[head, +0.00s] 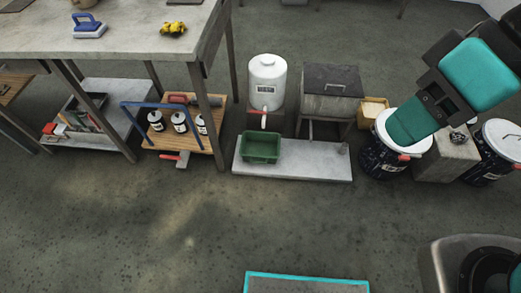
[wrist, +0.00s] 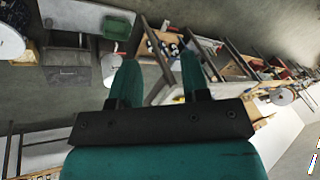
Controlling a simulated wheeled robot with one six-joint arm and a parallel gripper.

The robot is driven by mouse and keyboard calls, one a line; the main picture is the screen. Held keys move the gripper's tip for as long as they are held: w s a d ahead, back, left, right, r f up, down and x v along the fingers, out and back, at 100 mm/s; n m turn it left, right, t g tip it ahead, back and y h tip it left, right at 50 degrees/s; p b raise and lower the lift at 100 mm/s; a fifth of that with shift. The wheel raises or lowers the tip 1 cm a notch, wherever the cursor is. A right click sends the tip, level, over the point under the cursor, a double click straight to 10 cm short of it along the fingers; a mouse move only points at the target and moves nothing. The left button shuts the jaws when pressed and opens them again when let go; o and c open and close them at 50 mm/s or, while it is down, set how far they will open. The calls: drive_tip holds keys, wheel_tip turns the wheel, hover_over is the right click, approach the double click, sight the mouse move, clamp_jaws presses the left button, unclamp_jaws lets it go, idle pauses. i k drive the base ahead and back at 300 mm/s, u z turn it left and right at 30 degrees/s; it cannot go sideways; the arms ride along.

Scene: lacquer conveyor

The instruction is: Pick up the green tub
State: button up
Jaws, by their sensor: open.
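The green tub (head: 260,147) is an open rectangular container, upright and apparently empty, on the left part of a low pale slab (head: 310,171). It stands below a white tank (head: 267,82) with a red-handled tap. In the wrist view the tub (wrist: 118,27) shows at the upper left, beyond my fingers. My gripper (wrist: 158,76) is open, with nothing between its two teal fingers. In the head view my gripper (head: 406,122) is to the right of the tub, well apart from it, and hides part of a white-lidded bucket.
A grey metal box (head: 331,90) stands behind the slab. A speckled bucket (head: 380,160) stands at the right.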

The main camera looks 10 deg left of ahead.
sight(256, 148)
drive_tip(key=u, duration=0.5)
drive_tip(key=k, duration=0.6)
drive_tip(key=u, duration=0.85)
drive_tip(key=i, duration=1.65)
drive_tip(key=z, duration=1.3)
drive_tip(key=i, duration=0.65)
drive_tip(key=z, duration=0.6)
